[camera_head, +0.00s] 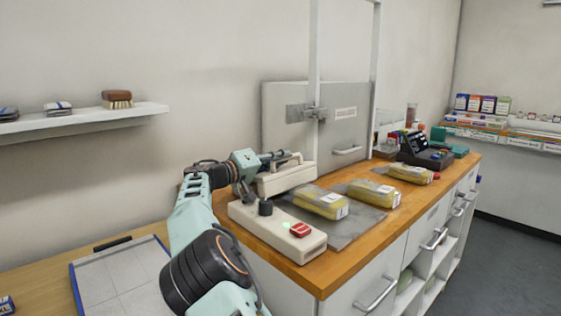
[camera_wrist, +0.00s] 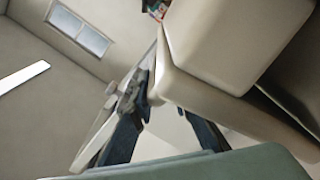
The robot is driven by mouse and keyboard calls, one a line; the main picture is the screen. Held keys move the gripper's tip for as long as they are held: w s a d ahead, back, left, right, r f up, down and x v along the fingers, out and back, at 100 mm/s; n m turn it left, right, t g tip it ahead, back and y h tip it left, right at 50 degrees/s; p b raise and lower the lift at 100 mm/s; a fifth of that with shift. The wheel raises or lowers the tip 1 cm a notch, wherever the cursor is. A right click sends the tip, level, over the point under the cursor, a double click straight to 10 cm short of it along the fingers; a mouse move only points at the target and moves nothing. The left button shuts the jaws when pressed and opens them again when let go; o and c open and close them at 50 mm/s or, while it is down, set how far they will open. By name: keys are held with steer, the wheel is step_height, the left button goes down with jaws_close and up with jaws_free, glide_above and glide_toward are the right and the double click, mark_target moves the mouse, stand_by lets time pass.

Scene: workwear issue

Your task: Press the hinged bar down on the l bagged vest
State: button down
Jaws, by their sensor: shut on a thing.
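The cream hinged bar (camera_head: 286,180) is raised above the long cream sealer base (camera_head: 262,226), tilted at an angle. My gripper (camera_head: 277,157) is at the bar's top edge, shut on it; exactly where the fingers touch is hard to see. In the wrist view, my gripper's dark fingers (camera_wrist: 165,125) reach to the large cream bar (camera_wrist: 200,80). Yellow bagged vests with white labels lie in a row: a near one (camera_head: 320,202) beside the sealer base, a middle one (camera_head: 374,193) and a far one (camera_head: 410,174). Their size letters are unreadable. No bag clearly shows under the bar.
A grey mat (camera_head: 345,232) lies on the wooden counter (camera_head: 318,272). The sealer base has a red switch (camera_head: 300,230), a green light and a black knob (camera_head: 265,207). A grey panel (camera_head: 350,118) stands behind. A dark terminal (camera_head: 425,152) is farther right. A clipboard (camera_head: 122,275) lies at lower left.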

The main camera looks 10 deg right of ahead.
steer(key=shift+s+d, duration=0.15)
steer(key=shift+d, duration=0.05)
stand_by(0.3)
steer(key=c, duration=2)
jaws_free()
steer(key=shift+s+r, duration=0.15)
steer(key=shift+o, duration=0.2)
steer(key=shift+a, duration=0.25)
steer(key=v, duration=1.1)
steer(key=shift+s+a, duration=0.15)
steer(key=shift+s, duration=0.05)
steer(key=v, duration=1.2)
steer(key=shift+s+a, duration=0.15)
steer(key=shift+a, duration=0.05)
